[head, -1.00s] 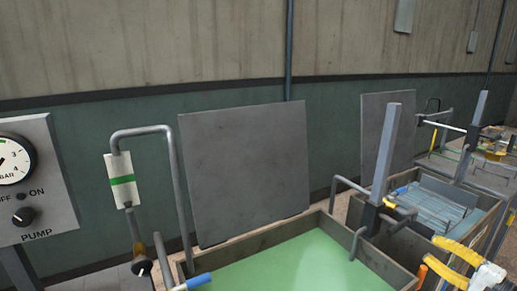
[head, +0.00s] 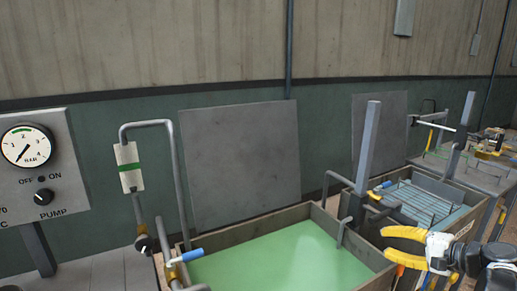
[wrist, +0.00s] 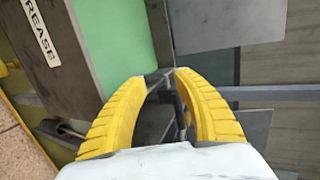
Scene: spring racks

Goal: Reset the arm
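My gripper (head: 386,243) shows at the lower right of the head view, its yellow fingers pointing left beside the right wall of the green-filled tank. In the wrist view my gripper (wrist: 161,76) has two ribbed yellow fingers with a gap between the tips. It is open, and nothing is held between the fingers. Grey bars and a post show beyond the tips.
The wooden-walled tank of green liquid (head: 285,262) fills the lower middle. A rack basin (head: 425,205), a grey post (head: 367,150) and a bent pipe (head: 181,190) stand around it. A pump panel (head: 40,170) is at left.

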